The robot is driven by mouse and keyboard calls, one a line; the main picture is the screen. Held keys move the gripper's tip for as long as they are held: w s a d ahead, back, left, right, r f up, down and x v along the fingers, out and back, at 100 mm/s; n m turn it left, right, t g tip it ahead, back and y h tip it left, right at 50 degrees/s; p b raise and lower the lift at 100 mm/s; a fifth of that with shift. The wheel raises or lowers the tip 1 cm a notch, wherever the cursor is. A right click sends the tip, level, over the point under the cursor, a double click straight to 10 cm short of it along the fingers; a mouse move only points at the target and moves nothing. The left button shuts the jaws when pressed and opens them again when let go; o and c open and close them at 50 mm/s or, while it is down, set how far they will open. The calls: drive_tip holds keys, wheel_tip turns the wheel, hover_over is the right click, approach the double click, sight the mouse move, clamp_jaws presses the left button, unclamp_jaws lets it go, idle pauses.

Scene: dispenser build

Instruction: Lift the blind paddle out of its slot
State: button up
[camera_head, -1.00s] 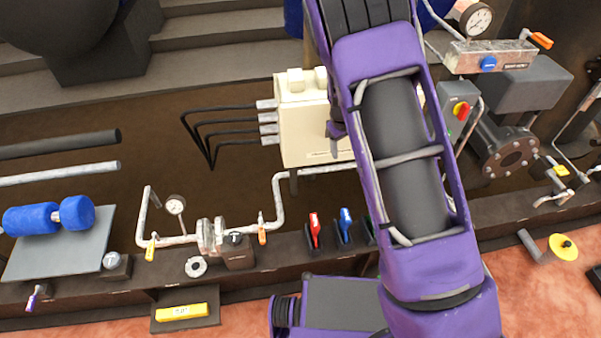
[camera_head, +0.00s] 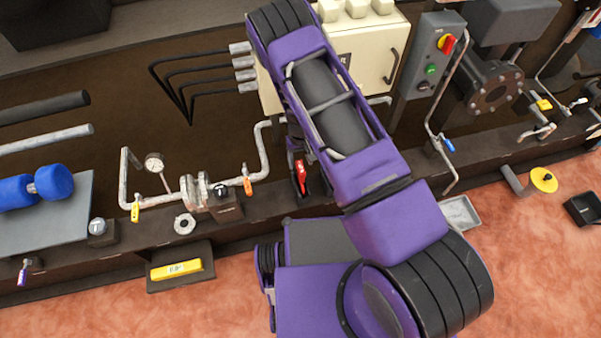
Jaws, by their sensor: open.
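I cannot tell for sure which piece is the blind paddle. A dark block (camera_head: 228,209) with a pale round-topped piece (camera_head: 221,191) in it stands right of the pipe's flange pair (camera_head: 196,191). A flat metal ring (camera_head: 184,223) sits just in front of the flanges. A red-handled piece (camera_head: 300,172) stands in a dark holder beside my arm. My gripper (camera_head: 293,146) shows only as a small purple and dark part at the arm's left edge, above the red handle. Its fingertips are hidden or too small to make out, and I see nothing held.
The cream box (camera_head: 372,55) and grey switch box (camera_head: 431,58) stand behind my arm. The pipe carries a gauge (camera_head: 154,162), a yellow tag (camera_head: 135,211) and an orange handle (camera_head: 247,183). A yellow block (camera_head: 177,269) lies on a low front shelf. A grey tray (camera_head: 459,213) is at right.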

wheel_tip(320, 180, down, 8)
drive_tip(key=shift+r+b, duration=0.15)
drive_tip(key=shift+b, duration=0.35)
clamp_jaws()
drive_tip(key=shift+r, duration=0.15)
idle(1.2)
drive_tip(key=shift+r+p, duration=3.15)
drive_tip(key=shift+r, duration=2.25)
drive_tip(key=shift+w, duration=0.1)
drive_tip(key=shift+r+p, duration=1.35)
drive_tip(key=shift+r, duration=1.15)
